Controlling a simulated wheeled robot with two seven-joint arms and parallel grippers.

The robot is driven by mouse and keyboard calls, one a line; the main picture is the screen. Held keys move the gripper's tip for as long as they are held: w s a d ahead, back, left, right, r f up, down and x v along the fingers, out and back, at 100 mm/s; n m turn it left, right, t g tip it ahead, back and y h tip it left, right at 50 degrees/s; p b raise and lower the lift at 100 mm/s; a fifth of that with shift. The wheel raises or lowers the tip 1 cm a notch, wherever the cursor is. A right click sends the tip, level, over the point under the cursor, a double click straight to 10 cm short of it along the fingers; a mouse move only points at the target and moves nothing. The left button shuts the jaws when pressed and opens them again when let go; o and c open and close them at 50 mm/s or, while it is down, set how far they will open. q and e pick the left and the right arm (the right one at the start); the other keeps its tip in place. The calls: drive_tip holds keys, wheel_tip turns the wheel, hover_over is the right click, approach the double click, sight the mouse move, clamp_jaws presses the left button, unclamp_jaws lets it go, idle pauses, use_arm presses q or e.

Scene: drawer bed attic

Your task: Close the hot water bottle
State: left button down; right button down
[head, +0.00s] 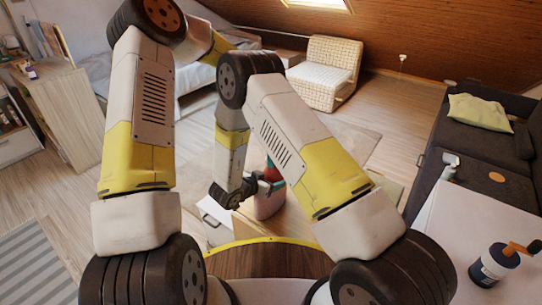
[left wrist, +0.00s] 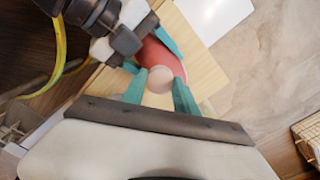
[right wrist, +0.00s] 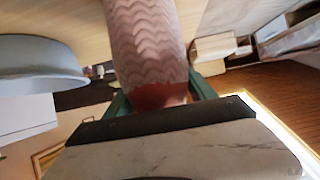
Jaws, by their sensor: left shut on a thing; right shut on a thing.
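The hot water bottle has a ribbed pink body (right wrist: 145,40) and a red part near the grip; in the head view its pale pink body (head: 268,205) shows low in the middle. My right gripper (right wrist: 160,98) is shut on the red part, with the body stretching away from it. It also shows in the head view (head: 260,186), beside the bottle. My left gripper (left wrist: 160,92) has its fingers closed about a round pale pink cap (left wrist: 159,78), right by the red part (left wrist: 166,60) of the bottle. Whether cap and neck touch I cannot tell. My arms hide most of the left gripper in the head view.

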use_arm(q)
drive_tip(key=c, duration=0.9)
unclamp_jaws()
drive_tip(key=shift+r, duration=0.1)
wheel_tip(320, 180, up, 12)
drive_tip(key=shift+f, duration=0.1)
use_arm(e)
drive_tip(key=shift+c, duration=1.2)
unclamp_jaws()
drive_tip(key=v, duration=0.7)
drive_tip(key=shift+s+a+r, duration=0.15)
drive_tip(key=shift+s+a, duration=0.05)
drive_tip(key=shift+s, duration=0.15)
